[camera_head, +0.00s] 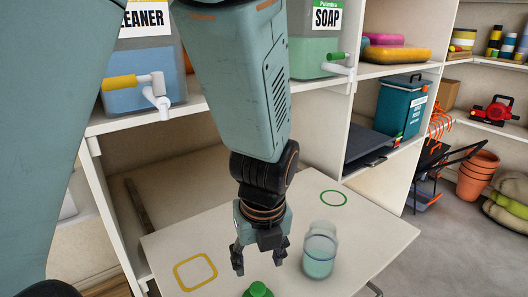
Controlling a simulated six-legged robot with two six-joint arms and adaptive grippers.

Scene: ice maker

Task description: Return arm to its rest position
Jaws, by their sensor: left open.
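My left gripper (259,258) hangs down over a white board (377,226) in front of the shelves. Its fingers are apart and nothing is between them. A clear jar (320,251) with pale green liquid stands upright on the board, just right of the gripper and apart from it. A green-topped object (258,290) shows at the bottom edge, below the gripper; most of it is cut off. My right gripper does not show.
A yellow square outline (195,272) and a green ring (333,198) mark the board. Behind stand a blue cleaner dispenser (150,95) and a green soap dispenser (316,60) with taps jutting forward. Terracotta pots (478,175) stand on the floor at right.

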